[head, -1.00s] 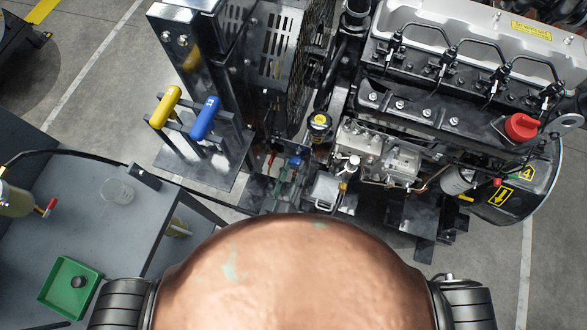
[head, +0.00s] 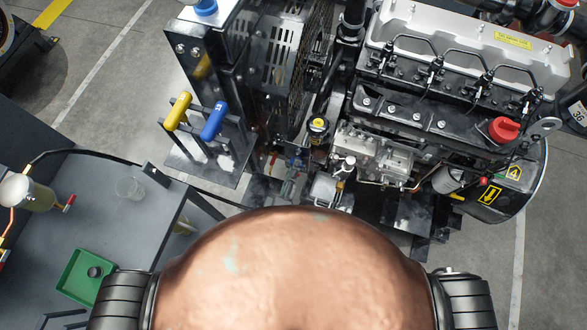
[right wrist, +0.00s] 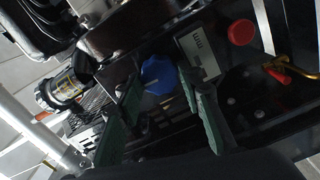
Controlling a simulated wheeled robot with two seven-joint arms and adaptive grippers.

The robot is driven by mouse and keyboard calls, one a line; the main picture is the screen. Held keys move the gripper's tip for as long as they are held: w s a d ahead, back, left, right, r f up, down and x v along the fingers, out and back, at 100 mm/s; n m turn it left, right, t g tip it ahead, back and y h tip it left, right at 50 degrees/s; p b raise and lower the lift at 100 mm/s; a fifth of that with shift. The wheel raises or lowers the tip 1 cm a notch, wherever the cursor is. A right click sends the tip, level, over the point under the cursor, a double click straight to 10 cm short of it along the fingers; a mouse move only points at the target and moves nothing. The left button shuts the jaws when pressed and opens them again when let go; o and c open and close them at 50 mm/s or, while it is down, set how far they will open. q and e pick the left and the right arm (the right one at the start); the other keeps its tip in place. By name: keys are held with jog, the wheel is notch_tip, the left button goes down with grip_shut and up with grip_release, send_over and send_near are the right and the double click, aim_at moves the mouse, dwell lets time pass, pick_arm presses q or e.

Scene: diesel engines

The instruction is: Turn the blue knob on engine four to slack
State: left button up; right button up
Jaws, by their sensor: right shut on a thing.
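The blue knob (right wrist: 158,75) shows in the right wrist view, on a dark panel beside a pale label plate (right wrist: 197,52). My right gripper (right wrist: 160,82) has its green fingers on either side of the knob and is shut on it. The label's writing is too small to read. In the head view my right gripper (head: 289,170) is small, low in the gap left of the engine (head: 440,100). The knob is hard to make out there. The engine bears a yellow 4 sign (head: 514,173). My left gripper is not in view.
In the right wrist view a red button (right wrist: 241,32) sits right of the label. Yellow (head: 177,112) and blue (head: 214,121) levers stand left of the engine in the head view. A grey table (head: 120,225) with a green tray (head: 68,284) is at lower left.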

jog(key=shift+n, duration=0.5)
jog(key=o, duration=1.1)
